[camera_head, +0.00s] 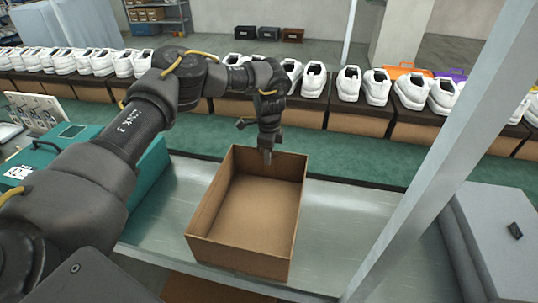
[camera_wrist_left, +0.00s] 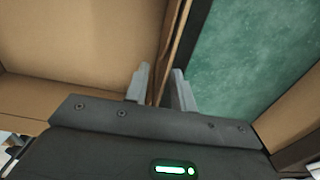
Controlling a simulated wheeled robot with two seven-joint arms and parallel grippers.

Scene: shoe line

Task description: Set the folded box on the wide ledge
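The folded box (camera_head: 246,207) is brown cardboard, open-topped and empty. It appears upright over the wide grey metal ledge (camera_head: 340,215), its near end by the ledge's front edge; I cannot tell whether its base touches the metal. My left gripper (camera_head: 267,155) is at the box's far wall, pointing down. In the left wrist view the gripper (camera_wrist_left: 162,90) has one finger on each side of the cardboard wall (camera_wrist_left: 178,45), close together and shut on it. My right gripper is not in view.
A green belt (camera_head: 385,168) runs behind the ledge, with several white shoes (camera_head: 377,87) on brown boxes beyond. A teal case (camera_head: 150,170) stands left. A slanted metal post (camera_head: 455,150) and a grey block (camera_head: 495,235) bound the right. Bare ledge lies right of the box.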

